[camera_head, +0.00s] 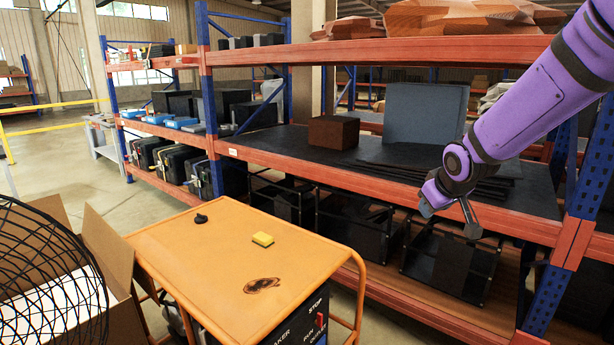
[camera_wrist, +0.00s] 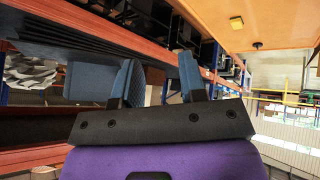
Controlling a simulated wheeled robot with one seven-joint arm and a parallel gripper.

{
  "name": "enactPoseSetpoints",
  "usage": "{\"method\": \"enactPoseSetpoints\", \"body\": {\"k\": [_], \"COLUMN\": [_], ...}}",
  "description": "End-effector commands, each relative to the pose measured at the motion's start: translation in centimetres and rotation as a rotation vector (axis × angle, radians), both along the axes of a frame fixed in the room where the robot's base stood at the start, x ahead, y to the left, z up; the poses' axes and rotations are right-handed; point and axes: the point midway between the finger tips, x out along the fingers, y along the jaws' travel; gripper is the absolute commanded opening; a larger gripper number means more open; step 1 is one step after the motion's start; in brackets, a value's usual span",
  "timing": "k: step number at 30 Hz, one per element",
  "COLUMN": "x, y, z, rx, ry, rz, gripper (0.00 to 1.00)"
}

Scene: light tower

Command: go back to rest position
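My gripper (camera_head: 449,212) hangs at the end of my purple arm at the right of the head view, in front of the shelf rack. Its two fingers stand apart with nothing between them. In the wrist view the two blue-grey fingers of my gripper (camera_wrist: 156,82) are also spread, and no object is held. The gripper is to the right of the orange-topped cart (camera_head: 190,262) and higher than its top.
A yellow sponge-like block (camera_head: 262,239), a small black object (camera_head: 201,218) and a dark stain (camera_head: 262,285) are on the cart top. The rack's orange beam (camera_head: 400,192) runs behind my gripper. A cardboard box (camera_head: 107,262) with a black wire cage (camera_head: 45,275) stands left.

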Motion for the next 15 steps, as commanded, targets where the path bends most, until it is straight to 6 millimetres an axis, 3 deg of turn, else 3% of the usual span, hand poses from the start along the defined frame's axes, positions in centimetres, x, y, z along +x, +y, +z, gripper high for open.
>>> {"method": "enactPoseSetpoints", "body": {"k": [1,6,15], "x": [-1.5,-6.5,-16.3], "y": [-0.3,-1.1,-1.9], "z": [1.5,5.1,9.3], "rx": [0.004,0.027,0.085], "ry": [0.000,0.026,0.075], "rz": [-0.020,-0.092,-0.203], "gripper": [0.38,0.38,0.38]}}
